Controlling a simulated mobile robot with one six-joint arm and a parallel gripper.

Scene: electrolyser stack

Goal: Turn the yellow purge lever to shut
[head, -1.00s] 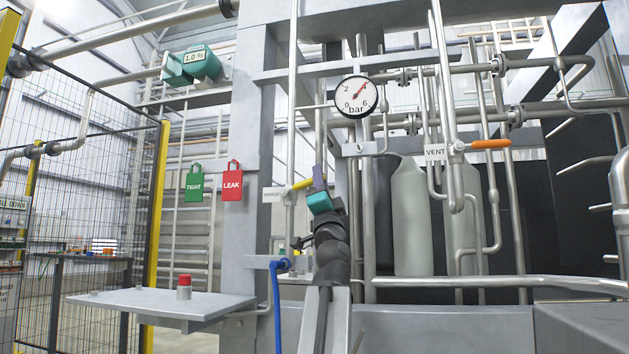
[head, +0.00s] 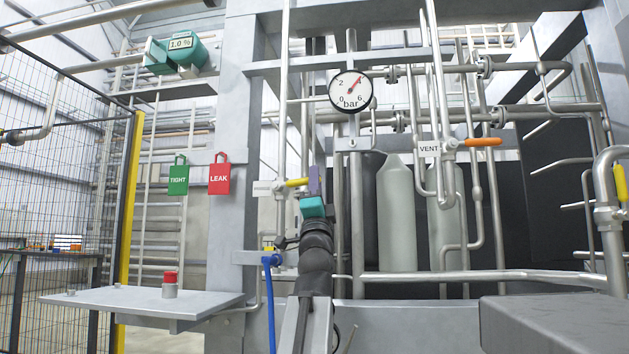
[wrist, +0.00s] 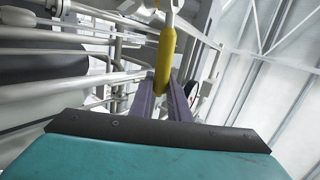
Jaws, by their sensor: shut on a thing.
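The yellow lever (head: 296,183) sticks out to the right from a thin upright pipe, roughly level, in the head view. A small pale label (head: 265,188) stands to its left; its text is too small to read. My gripper (head: 314,180) has purple fingers and a teal body, and it is shut on the lever's outer end. In the wrist view the yellow lever (wrist: 165,58) runs down between the two purple fingers (wrist: 163,100). The fingers partly hide its end.
An orange lever (head: 482,142) sits by the VENT label to the right. A pressure gauge (head: 351,90) hangs above. A shelf (head: 130,303) with a red button (head: 170,278) juts out left. Another yellow handle (head: 620,183) shows at the right edge.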

